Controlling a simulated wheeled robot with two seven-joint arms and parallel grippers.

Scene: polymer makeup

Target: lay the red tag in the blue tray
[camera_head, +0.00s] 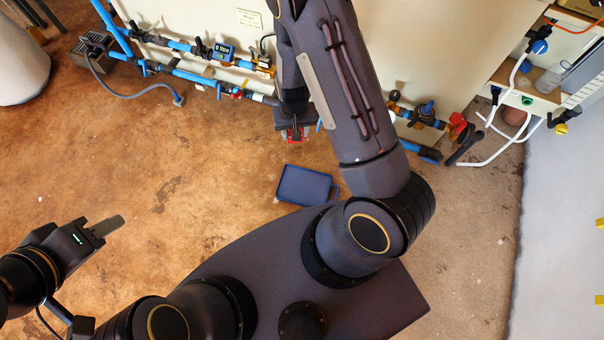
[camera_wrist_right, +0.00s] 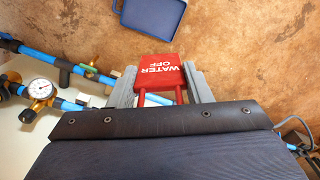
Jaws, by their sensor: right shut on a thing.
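The red tag (camera_wrist_right: 158,76), marked "WATER OFF", sits between the two grey fingers of my right gripper (camera_wrist_right: 160,88), which is shut on it. In the head view the tag (camera_head: 295,135) is a small red patch at the end of my right arm, partly hidden by the gripper. The blue tray (camera_head: 305,186) lies on the floor, nearer to my base than the tag, its right edge close to my arm. It also shows at the top of the right wrist view (camera_wrist_right: 152,14), apart from the tag. My left gripper (camera_head: 112,225) is over bare floor at left; its finger gap is not clear.
Blue pipes with valves and a meter (camera_head: 222,50) run along the pale wall. A gauge (camera_wrist_right: 40,88) shows beside my right gripper. White pipes (camera_head: 500,135) stand at right. The brown floor around the tray's left side is clear.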

